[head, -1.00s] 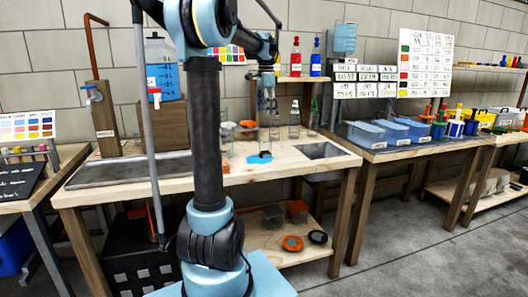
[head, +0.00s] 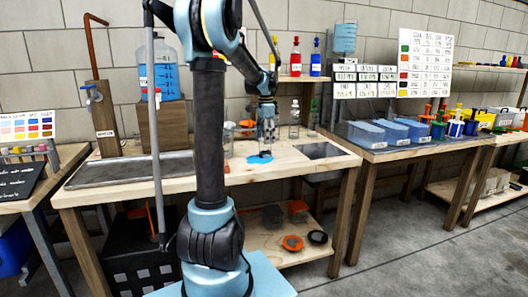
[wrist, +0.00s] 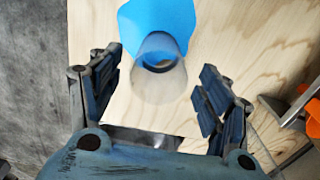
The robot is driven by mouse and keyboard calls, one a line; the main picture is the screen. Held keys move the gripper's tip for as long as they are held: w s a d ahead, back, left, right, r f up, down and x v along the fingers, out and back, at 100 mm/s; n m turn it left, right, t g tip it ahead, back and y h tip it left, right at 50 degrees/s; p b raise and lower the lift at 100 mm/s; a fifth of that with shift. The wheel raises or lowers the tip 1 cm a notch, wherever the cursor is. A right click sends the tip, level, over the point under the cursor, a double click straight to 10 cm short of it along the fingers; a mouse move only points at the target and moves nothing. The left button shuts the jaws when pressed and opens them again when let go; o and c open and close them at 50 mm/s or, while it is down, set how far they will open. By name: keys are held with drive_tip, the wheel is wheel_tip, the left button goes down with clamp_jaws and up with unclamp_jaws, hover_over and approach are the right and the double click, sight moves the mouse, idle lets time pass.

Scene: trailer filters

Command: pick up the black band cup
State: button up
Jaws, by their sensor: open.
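A clear, see-through cup (wrist: 160,72) stands on the pale wooden worktop, between and slightly beyond my fingertips in the wrist view. It overlaps a blue patch (wrist: 158,22) on the wood. My gripper (wrist: 158,88) is open, with a finger on each side and visible gaps to the cup. In the head view my gripper (head: 267,138) hangs low over the worktop, just above the blue patch (head: 260,159), and hides most of what is behind it.
Another clear container (head: 294,121) stands right of my gripper in the head view. A bottle with a green top (head: 313,112) is beyond it. An orange item (wrist: 300,106) lies at the right in the wrist view. A metal tray (head: 130,169) fills the worktop's left side.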

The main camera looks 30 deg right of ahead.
drive_tip(key=shift+f, duration=0.95)
drive_tip(key=c, duration=1)
drive_tip(key=shift+r, duration=0.1)
wheel_tip(320, 180, up, 10)
drive_tip(key=shift+f, duration=0.1)
